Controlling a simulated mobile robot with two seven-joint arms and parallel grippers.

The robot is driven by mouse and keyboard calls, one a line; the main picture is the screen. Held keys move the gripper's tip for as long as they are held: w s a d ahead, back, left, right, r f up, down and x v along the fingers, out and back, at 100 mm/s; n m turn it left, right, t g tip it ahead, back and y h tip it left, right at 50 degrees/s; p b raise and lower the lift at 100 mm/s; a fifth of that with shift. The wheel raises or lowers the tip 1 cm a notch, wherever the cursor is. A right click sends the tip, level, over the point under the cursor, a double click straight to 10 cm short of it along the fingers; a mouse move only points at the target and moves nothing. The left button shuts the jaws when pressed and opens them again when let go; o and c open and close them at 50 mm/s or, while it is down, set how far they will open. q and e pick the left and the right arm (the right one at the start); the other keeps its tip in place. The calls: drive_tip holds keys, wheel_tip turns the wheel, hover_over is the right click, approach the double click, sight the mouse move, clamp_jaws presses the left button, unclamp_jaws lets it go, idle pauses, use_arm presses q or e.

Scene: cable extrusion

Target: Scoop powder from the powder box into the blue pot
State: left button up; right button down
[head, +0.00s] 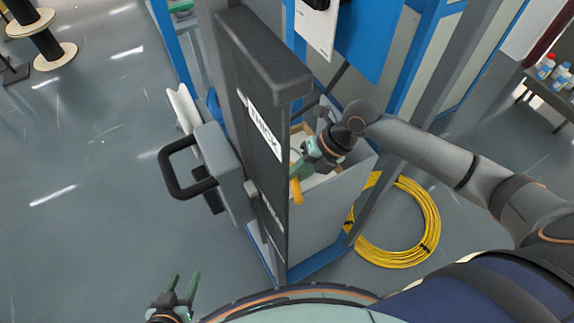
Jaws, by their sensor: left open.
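My right arm reaches in from the right, and its gripper (298,168) is down inside a grey-walled bin behind a dark upright panel. Pale material that looks like powder (318,180) shows in the bin, with a tan box edge (303,129) near it. A yellow-orange piece (296,191), perhaps a scoop, is right below the right gripper's fingers. The panel hides part of these fingers, so I cannot tell whether they grip it. My left gripper (183,287) is open and empty at the bottom left, over the floor. I cannot make out a blue pot.
The dark panel (262,150) with a white label and a grey box with a black handle (185,168) stand in the middle. A yellow cable coil (425,225) lies on the floor at right. A table with bottles (552,85) is far right.

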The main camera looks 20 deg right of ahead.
drive_tip(key=shift+r+p, duration=2.35)
drive_tip(key=shift+r, duration=0.65)
drive_tip(key=shift+r+p, duration=0.65)
drive_tip(key=shift+r, duration=1.8)
